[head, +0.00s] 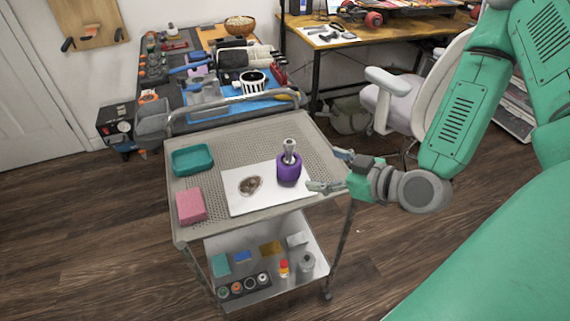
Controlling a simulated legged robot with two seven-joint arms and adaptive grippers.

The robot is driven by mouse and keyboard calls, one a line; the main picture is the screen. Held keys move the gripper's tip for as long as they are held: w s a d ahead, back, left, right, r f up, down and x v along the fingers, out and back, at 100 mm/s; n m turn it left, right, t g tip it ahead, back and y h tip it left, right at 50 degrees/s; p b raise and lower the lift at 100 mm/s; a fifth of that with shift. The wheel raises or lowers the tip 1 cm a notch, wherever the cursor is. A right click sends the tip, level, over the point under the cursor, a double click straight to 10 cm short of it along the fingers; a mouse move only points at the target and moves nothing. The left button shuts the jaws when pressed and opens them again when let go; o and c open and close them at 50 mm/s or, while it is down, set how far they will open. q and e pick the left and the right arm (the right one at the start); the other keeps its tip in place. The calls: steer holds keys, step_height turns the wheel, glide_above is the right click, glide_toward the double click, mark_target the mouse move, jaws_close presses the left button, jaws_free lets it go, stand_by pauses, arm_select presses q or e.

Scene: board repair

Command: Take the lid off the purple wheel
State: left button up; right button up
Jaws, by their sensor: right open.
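The purple wheel (289,169) stands on a white sheet (237,199) on the top shelf of the cart. A grey metallic piece with a knob-like top (290,149) sits upright on top of the wheel; I take it for the lid. My right gripper (326,170) is open, just right of the purple wheel, its fingers pointing left toward it. One finger is behind the wheel's right side and one is nearer the front. Whether a finger touches the wheel cannot be told. My left gripper is not in view.
The grey perforated cart top (230,148) holds a teal tray (193,160), a pink block (191,205) and a brown round item (250,185) on the sheet. A raised handle (232,105) runs along its back. A white chair (400,97) stands behind my right arm.

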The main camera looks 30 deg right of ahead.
mark_target(288, 160)
steer(key=w+f+b, duration=0.1)
steer(key=b, duration=0.1)
steer(key=w+f+b, duration=0.1)
steer(key=w+b, duration=0.1)
steer(key=shift+w, duration=0.1)
steer(key=x, duration=0.4)
steer(key=shift+w+r+b, duration=0.15)
steer(key=shift+b, duration=0.25)
steer(key=shift+w+a, duration=0.25)
steer(key=shift+w, duration=0.2)
steer(key=x, duration=0.2)
steer(key=b+x, duration=0.1)
steer(key=x, duration=0.2)
steer(key=shift+d+f, duration=0.1)
steer(key=shift+f, duration=0.2)
steer(key=shift+s, duration=0.1)
steer(key=c, duration=1.5)
